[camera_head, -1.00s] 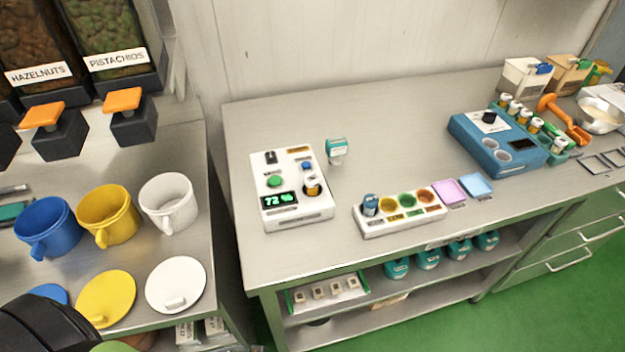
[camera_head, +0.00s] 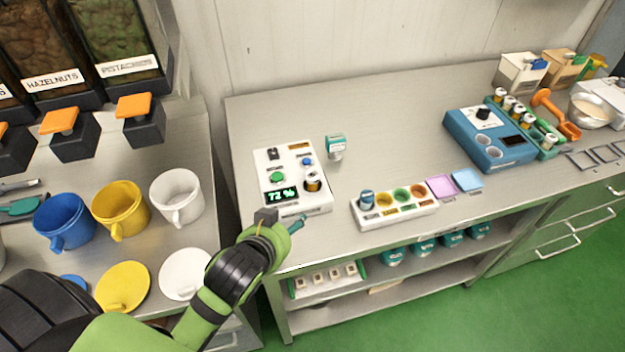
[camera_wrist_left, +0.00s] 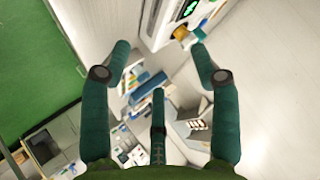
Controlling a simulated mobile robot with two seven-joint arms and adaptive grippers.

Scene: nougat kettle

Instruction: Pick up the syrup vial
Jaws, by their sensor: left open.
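A small amber vial with a white cap (camera_head: 312,182) stands in the well of the white device with the green "72 %" display (camera_head: 290,208). In the left wrist view the amber vial (camera_wrist_left: 184,36) shows near the top, beside the edge of the device (camera_wrist_left: 163,18). My left gripper (camera_head: 297,225) is over the front edge of the table, just in front of the device and apart from the vial. In the wrist view its teal fingers (camera_wrist_left: 160,66) are spread, with nothing between them. My right gripper is not in view.
A white tray with coloured wells (camera_head: 400,208) stands right of the device, and a teal-capped bottle (camera_head: 336,146) behind it. Several white-capped vials sit in a green rack (camera_head: 548,154) by a blue device (camera_head: 475,130). Mugs (camera_head: 120,210) stand on the left table.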

